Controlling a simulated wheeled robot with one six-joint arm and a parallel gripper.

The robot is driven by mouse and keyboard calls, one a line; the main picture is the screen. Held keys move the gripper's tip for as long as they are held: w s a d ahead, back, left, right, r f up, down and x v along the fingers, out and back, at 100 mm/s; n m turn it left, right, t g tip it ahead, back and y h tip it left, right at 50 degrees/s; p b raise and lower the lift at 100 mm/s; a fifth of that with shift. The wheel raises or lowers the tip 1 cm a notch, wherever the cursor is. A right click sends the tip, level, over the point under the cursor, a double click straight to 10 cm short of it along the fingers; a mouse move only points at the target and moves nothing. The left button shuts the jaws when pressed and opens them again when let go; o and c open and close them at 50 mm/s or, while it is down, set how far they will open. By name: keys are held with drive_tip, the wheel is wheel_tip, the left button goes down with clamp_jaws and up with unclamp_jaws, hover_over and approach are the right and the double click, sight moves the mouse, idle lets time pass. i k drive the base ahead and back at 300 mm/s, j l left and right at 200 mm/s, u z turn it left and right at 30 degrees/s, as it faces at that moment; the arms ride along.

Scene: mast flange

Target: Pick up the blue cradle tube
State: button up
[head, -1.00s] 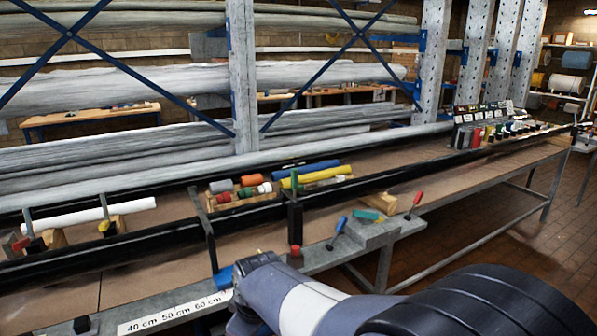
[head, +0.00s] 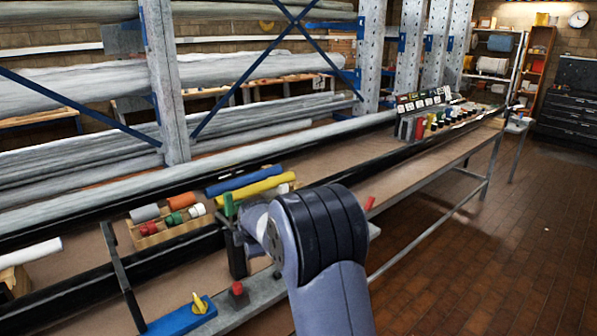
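The blue cradle tube (head: 243,181) lies on the far side of the workbench, just behind a yellow tube (head: 262,187) and roughly parallel to it. Its left end and most of its length show clearly. My arm (head: 315,240) reaches up from the lower right, in front of the bench. Its wrist end (head: 254,222) is nearer to me than both tubes. My gripper's fingers are hidden behind the arm, so their gap to the blue tube cannot be seen.
A wooden tray (head: 178,228) with several coloured cylinders stands left of the tubes. A black upright (head: 235,255) stands on the near rail. A blue block with a yellow knob (head: 199,304) and a red button (head: 238,290) are at the front edge. Bare benchtop (head: 335,155) lies right of the tubes.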

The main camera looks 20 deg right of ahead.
sight(211, 192)
drive_tip(key=i+l+z, duration=0.25)
drive_tip(key=z, duration=0.25)
drive_tip(key=i+l+z, duration=0.15)
drive_tip(key=i+z, duration=0.5)
drive_tip(key=z, duration=0.3)
drive_tip(key=i+l+u, duration=0.15)
drive_tip(key=i, duration=0.45)
drive_tip(key=i+u, duration=0.15)
drive_tip(key=u, duration=0.35)
drive_tip(key=i+u, duration=0.1)
drive_tip(key=u, duration=0.4)
drive_tip(key=i+u, duration=0.15)
drive_tip(key=u, duration=0.35)
drive_tip(key=i+u, duration=0.25)
drive_tip(key=u, duration=0.15)
